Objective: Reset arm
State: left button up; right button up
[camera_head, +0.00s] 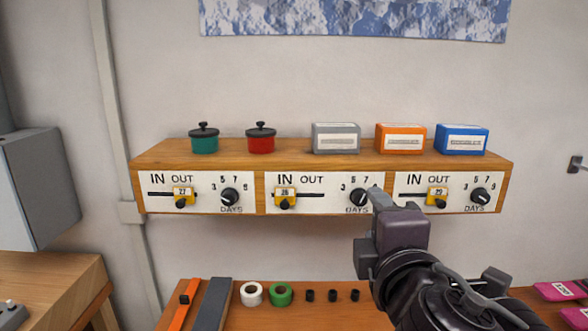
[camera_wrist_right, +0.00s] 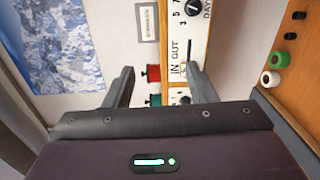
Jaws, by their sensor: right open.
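My right gripper (camera_head: 379,196) rises from the lower right in the head view, its tip in front of the shelf's middle panel, just right of that panel's black knob (camera_head: 358,198). In the right wrist view its two fingers stand apart with nothing between them (camera_wrist_right: 161,72). I cannot tell whether it touches the panel. The middle panel's yellow slider (camera_head: 284,199) sits at the IN end. The left slider (camera_head: 183,197) and right slider (camera_head: 437,197) sit toward OUT. My left gripper is in neither view.
The wooden shelf (camera_head: 320,162) carries a teal pot (camera_head: 204,143), a red pot (camera_head: 260,143), and grey (camera_head: 336,138), orange (camera_head: 401,138) and blue (camera_head: 461,139) boxes. Below, a bench (camera_head: 350,315) holds tape rolls (camera_head: 280,294) and small black pieces (camera_head: 332,296). A grey cabinet (camera_head: 35,185) stands left.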

notch_tip(320, 180, down, 21)
jog(key=d+m+g, duration=0.3)
jog(key=m+g, duration=0.4)
jog(key=m, duration=0.1)
jog(key=s+d+f+m+g, duration=0.35)
jog(key=s+f, duration=0.35)
jog(key=f, duration=0.3)
jog(key=s+d+f+m+g, duration=0.2)
jog(key=s+f+m+g, duration=0.25)
jog(key=s+f, duration=0.35)
jog(key=s+f+b+x, duration=0.15)
jog(key=s+x, duration=0.25)
jog(key=x, duration=1.2)
jog(key=s+b+x, duration=0.3)
jog(key=x, duration=1.3)
pick_arm(q)
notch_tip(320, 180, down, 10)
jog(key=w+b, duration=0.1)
jog(key=b, duration=0.4)
pick_arm(e)
jog(key=s+d+f, duration=0.1)
jog(key=s+f, duration=0.9)
jog(key=f, duration=0.3)
jog(key=s+d+f+g, duration=0.1)
jog(key=s+d+f, duration=0.1)
jog(key=s+f, duration=0.9)
notch_tip(320, 180, down, 3)
jog(key=shift+d+r+g, duration=0.1)
jog(key=shift+d+g, duration=0.2)
